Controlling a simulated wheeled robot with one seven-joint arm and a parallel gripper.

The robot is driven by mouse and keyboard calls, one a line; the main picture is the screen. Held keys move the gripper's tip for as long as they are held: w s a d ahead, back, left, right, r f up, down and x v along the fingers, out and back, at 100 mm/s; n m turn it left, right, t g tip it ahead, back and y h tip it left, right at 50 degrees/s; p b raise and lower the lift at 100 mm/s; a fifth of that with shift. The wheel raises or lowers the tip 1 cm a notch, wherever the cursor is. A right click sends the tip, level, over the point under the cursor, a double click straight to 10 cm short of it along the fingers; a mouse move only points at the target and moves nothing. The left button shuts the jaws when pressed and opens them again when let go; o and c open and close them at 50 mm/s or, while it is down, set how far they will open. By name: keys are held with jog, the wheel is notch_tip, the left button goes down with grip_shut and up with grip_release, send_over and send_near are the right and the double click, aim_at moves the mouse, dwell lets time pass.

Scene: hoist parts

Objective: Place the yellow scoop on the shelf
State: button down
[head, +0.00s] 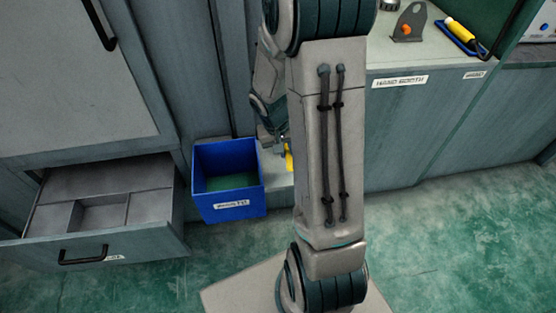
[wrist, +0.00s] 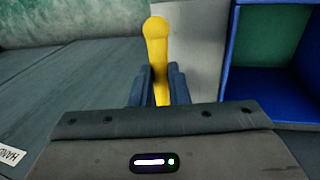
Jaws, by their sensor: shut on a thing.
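The yellow scoop (wrist: 157,42) stands between the fingers of my gripper (wrist: 159,84) in the wrist view, its rounded end pointing away from the palm. My gripper is shut on it. In the head view only a small yellow piece of the scoop (head: 288,159) shows beside my arm, which hides the rest. A pale low ledge (head: 276,176), perhaps the shelf, lies beside and behind it; it also shows in the wrist view (wrist: 200,40). I cannot tell whether the scoop touches the ledge.
A blue bin (head: 240,207) stands just left of my gripper, at right in the wrist view (wrist: 228,70). An open drawer (head: 130,238) juts out further left. A counter (head: 395,62) at right holds a bracket (head: 410,20) and a yellow-handled tool (head: 458,32) on a blue tray.

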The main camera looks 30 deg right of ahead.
jog(key=shift+w+a+f, duration=0.9)
jog(key=shift+w+a, duration=0.05)
jog(key=shift+a, duration=0.05)
jog(key=shift+a+b+x, duration=0.2)
jog(key=shift+b+x, duration=0.1)
jog(key=shift+x, duration=0.65)
jog(key=shift+a+b+x, duration=0.25)
jog(key=shift+b+x, duration=0.05)
jog(key=shift+x, duration=0.65)
jog(key=shift+f, duration=0.1)
jog(key=shift+f, duration=0.15)
jog(key=c, duration=1.4)
grip_release()
